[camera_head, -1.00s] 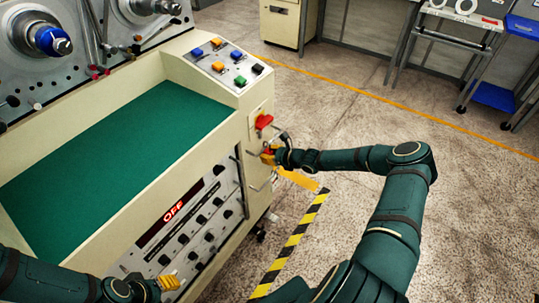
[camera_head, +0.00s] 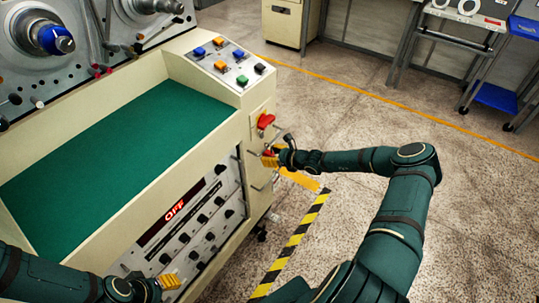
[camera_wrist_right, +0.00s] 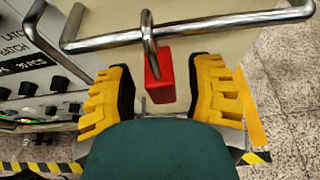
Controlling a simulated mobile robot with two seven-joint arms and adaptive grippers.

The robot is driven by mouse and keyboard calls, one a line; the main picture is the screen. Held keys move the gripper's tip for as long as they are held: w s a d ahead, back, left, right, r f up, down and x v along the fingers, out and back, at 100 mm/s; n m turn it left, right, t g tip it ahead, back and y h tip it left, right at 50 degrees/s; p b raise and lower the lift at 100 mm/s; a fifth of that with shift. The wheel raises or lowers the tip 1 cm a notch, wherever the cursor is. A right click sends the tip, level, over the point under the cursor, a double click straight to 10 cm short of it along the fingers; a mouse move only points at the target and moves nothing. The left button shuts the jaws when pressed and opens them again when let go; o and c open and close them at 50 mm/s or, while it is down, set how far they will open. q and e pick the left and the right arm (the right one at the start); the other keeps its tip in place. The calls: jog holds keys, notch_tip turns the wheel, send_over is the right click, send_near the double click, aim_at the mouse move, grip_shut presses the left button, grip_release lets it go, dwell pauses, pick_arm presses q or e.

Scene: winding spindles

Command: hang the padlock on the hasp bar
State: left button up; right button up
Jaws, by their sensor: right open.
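In the right wrist view the padlock has a red body (camera_wrist_right: 160,76) and a steel shackle (camera_wrist_right: 149,32). The shackle loops around the steel hasp bar (camera_wrist_right: 225,25), and the body hangs below the bar. My right gripper (camera_wrist_right: 163,98) is open, with one yellow-padded finger on each side of the body and a visible gap to each. In the head view my right gripper (camera_head: 271,158) is at the machine's end panel and mostly hides the padlock. My left gripper (camera_head: 168,284) is at the bottom left, before the control panel; its opening is unclear.
A red switch (camera_head: 265,121) sits on the end panel above the right gripper. Coloured buttons (camera_head: 229,65) are on the machine's top corner. A green work surface (camera_head: 110,150) lies clear. The speckled floor right of the machine is open, with striped tape (camera_head: 295,240).

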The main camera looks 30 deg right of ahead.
jog(key=v, duration=1.1)
jog(key=s+a+f+n+g+y, duration=0.15)
jog(key=a+n+g, duration=0.3)
jog(key=a, duration=0.55)
jog(key=s+a+f+n+g+y, duration=0.1)
jog(key=s+a+f+n+g, duration=0.15)
jog(key=a+n, duration=0.55)
jog(key=s+a+r+n+g+h, duration=0.2)
jog(key=s+a+n+g+h, duration=0.1)
jog(key=s+a+n, duration=0.9)
jog(key=a+n, duration=0.3)
jog(key=n, duration=0.2)
jog(key=shift+s+a+g+h, duration=0.25)
jog(key=shift+a+g+h, duration=0.05)
jog(key=shift+a+h, duration=0.1)
